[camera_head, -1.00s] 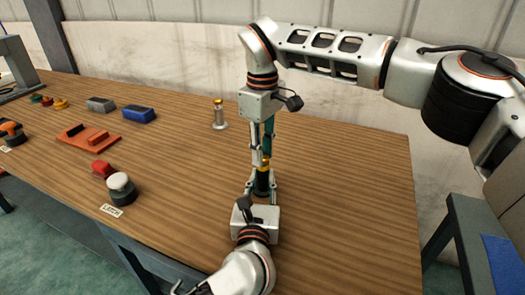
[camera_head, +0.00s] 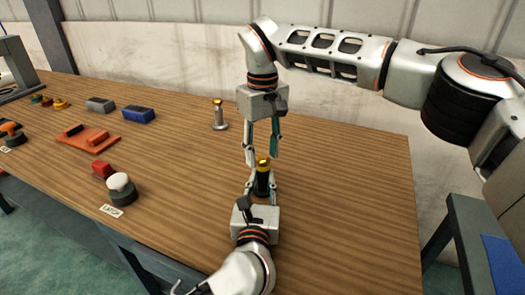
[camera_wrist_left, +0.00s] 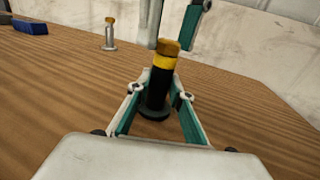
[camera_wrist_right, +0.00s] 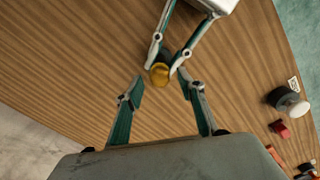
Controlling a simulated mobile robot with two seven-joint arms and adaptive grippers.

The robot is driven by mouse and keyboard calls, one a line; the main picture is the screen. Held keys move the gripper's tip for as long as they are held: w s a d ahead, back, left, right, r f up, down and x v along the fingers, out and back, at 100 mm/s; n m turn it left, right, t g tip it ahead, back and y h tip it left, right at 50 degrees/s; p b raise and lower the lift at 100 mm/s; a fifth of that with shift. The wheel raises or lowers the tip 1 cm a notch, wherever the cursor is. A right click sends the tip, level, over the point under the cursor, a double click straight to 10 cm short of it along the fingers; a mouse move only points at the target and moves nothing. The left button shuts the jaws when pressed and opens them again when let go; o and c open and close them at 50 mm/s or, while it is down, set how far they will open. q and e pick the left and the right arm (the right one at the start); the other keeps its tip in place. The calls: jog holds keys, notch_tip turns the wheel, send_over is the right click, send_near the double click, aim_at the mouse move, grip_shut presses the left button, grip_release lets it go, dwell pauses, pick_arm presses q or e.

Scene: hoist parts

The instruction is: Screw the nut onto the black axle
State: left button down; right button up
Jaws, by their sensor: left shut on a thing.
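The black axle (camera_head: 262,184) stands upright on the wooden table, with a yellow band near its top. It also shows in the left wrist view (camera_wrist_left: 156,92). The brass-coloured nut (camera_wrist_left: 167,47) sits on the axle's top end; how far it is threaded cannot be seen. The nut shows from above in the right wrist view (camera_wrist_right: 159,75). My left gripper (camera_head: 262,186) is shut on the axle's black body from the near side. My right gripper (camera_head: 262,158) points down above the axle, open and empty, its fingertips apart on either side of the nut's top.
A silver post with a brass-coloured top (camera_head: 219,115) stands behind the axle. A blue block (camera_head: 139,115), a grey block (camera_head: 101,104), an orange-red plate (camera_head: 88,137) and a white-topped knob (camera_head: 121,188) are at left. The table's right side is clear.

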jog(key=shift+r, duration=2.25)
jog(key=shift+c, duration=0.6)
